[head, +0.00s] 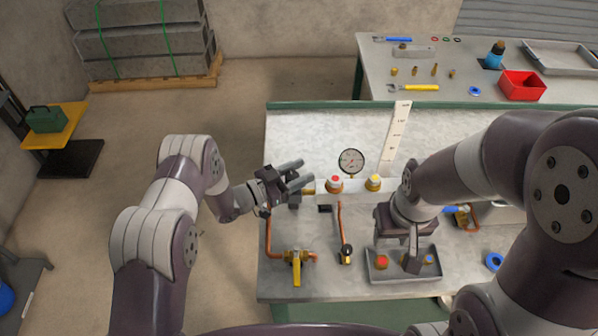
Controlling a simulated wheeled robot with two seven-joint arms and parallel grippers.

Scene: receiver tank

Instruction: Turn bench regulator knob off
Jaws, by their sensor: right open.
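On the bench a white block carries a red-topped knob (335,183) and a yellow-topped knob (374,183), each with a brass base. A round dial gauge (351,161) stands behind them. The frame does not mark which knob is the regulator's. My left gripper (308,170) is at the block's left end, fingers apart and pointing right, short of the red-topped knob. Nothing shows between its fingers. My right gripper (412,262) points down over a grey tray (376,278), between a red-topped part (382,262) and a blue-topped part (428,259). It is open; its fingers are partly hidden.
A yellow-handled valve (296,263) with copper pipe is at the bench's front left. A black-and-brass fitting (346,254) hangs on another pipe. A white scale strip (396,135) rises behind. A blue ring (494,261) lies at right. A second table (450,75) stands behind.

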